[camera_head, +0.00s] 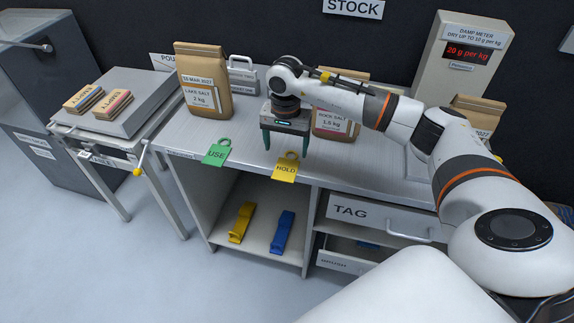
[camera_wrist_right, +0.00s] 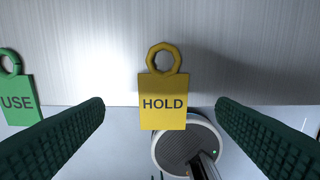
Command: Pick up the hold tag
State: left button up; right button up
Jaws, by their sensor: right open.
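The yellow hold tag (camera_head: 285,171) hangs over the front edge of the counter, its ring on the counter top. In the right wrist view the hold tag (camera_wrist_right: 163,102) sits centred between my fingers, its word HOLD readable. My right gripper (camera_head: 286,146) is open above the counter, just behind and above the tag in the head view. Its two green fingers (camera_wrist_right: 160,115) are apart, one on each side of the tag, with nothing between them gripped. My left gripper is not in view.
A green USE tag (camera_head: 216,153) lies to the left on the same edge. A lake salt bag (camera_head: 204,100) stands behind it, and a rock salt bag (camera_head: 333,123) stands behind my right gripper. Yellow (camera_head: 241,222) and blue (camera_head: 283,231) clips lie on the shelf below. A TAG drawer (camera_head: 375,214) is at right.

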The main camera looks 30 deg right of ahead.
aim_at(288, 165)
jog(key=shift+s+d+f+p, duration=0.1)
jog(key=shift+f+p, duration=0.2)
jog(key=shift+f, duration=1)
jog(key=shift+d+f+p, duration=0.1)
jog(key=shift+f+p, duration=0.15)
jog(key=shift+f, duration=1.05)
jog(key=c, duration=1.1)
